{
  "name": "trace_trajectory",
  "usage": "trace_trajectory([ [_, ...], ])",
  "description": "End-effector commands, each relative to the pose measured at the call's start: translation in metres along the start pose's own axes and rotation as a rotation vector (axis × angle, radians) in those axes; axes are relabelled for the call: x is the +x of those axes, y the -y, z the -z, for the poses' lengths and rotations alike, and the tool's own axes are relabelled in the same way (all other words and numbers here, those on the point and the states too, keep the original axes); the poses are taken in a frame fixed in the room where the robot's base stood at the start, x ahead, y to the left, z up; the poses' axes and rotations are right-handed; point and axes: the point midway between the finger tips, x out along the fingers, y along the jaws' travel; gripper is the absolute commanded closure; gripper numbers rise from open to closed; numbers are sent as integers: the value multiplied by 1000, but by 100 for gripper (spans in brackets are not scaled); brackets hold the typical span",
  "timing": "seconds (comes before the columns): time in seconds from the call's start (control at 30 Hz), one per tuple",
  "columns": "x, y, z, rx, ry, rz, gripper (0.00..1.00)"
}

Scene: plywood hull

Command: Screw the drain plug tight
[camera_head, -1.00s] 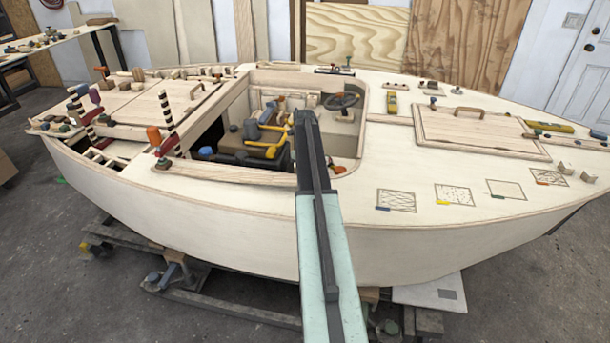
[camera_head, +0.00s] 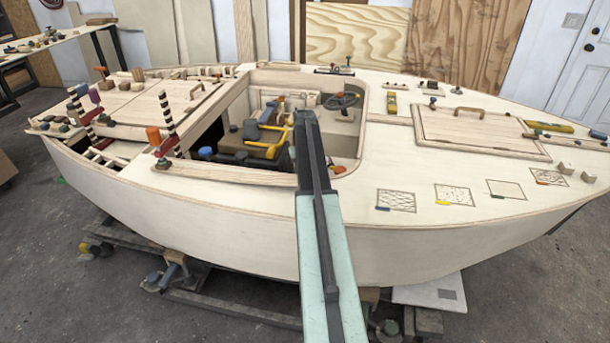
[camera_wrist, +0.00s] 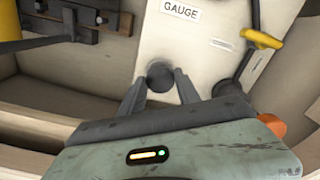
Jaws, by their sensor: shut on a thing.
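In the wrist view a dark round plug (camera_wrist: 159,73), which I take for the drain plug, is at a pale panel below the GAUGE label. The two grey fingers of my gripper (camera_wrist: 161,79) lie on its left and right sides and are shut on it. Its threads and seat are hidden, so I cannot tell how tight it is. In the head view my arm reaches into the open cockpit (camera_head: 258,177) of the plywood hull (camera_head: 215,228). The plug cannot be made out there.
The GAUGE label (camera_wrist: 180,11) is above the plug. A yellow handle (camera_wrist: 262,38) on a dark rod is to the right. A dark-wood block with bolts (camera_wrist: 88,18) is at upper left. Pale hull walls and ledges surround the gripper. A steering wheel (camera_head: 341,100) stands in the cockpit.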

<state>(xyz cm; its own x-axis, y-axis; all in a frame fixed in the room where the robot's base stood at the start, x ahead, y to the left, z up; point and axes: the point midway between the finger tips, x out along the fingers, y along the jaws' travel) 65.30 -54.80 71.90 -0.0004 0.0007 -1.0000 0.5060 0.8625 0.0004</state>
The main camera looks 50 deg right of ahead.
Motion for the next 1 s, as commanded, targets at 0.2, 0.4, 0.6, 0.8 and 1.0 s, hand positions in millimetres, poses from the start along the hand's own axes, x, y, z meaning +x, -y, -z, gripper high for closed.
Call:
trace_trajectory([
  [0.2, -1, -2, -2, 22, 6, -3, 100],
  [0.4, -1, -2, -2, 23, 6, -3, 100],
  [0.6, -1, -2, -2, 22, 6, -3, 44],
  [0.8, 0, -1, -1, 23, 3, -1, 39],
  [1.0, -4, 0, 0, 23, 1, -1, 39],
])
